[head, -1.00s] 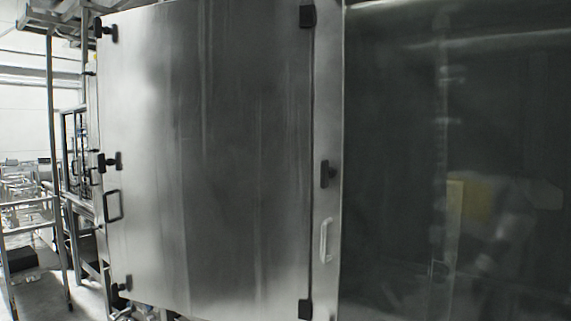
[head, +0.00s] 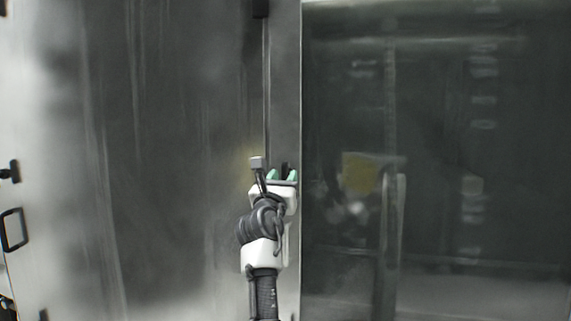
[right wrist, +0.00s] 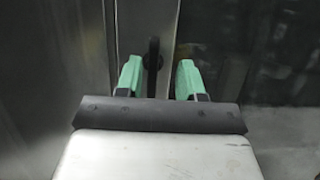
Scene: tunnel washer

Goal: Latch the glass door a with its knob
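The glass door a (head: 440,130) is the large dark pane filling the right of the head view. Its black knob (head: 285,167) is on the steel strip left of the glass, mostly hidden by my right gripper (head: 282,176). In the right wrist view the knob (right wrist: 153,55) stands as a dark upright bar between the green fingertips of the right gripper (right wrist: 158,78). The fingers are open, with a gap on each side of the bar. Whether the knob lies fully between them in depth I cannot tell. My left gripper is not in view.
A large steel panel (head: 180,160) fills the left of the head view. It has a black handle (head: 14,230) and a black knob (head: 10,171) at its left edge. A black hinge (head: 260,8) is at the top of its right edge.

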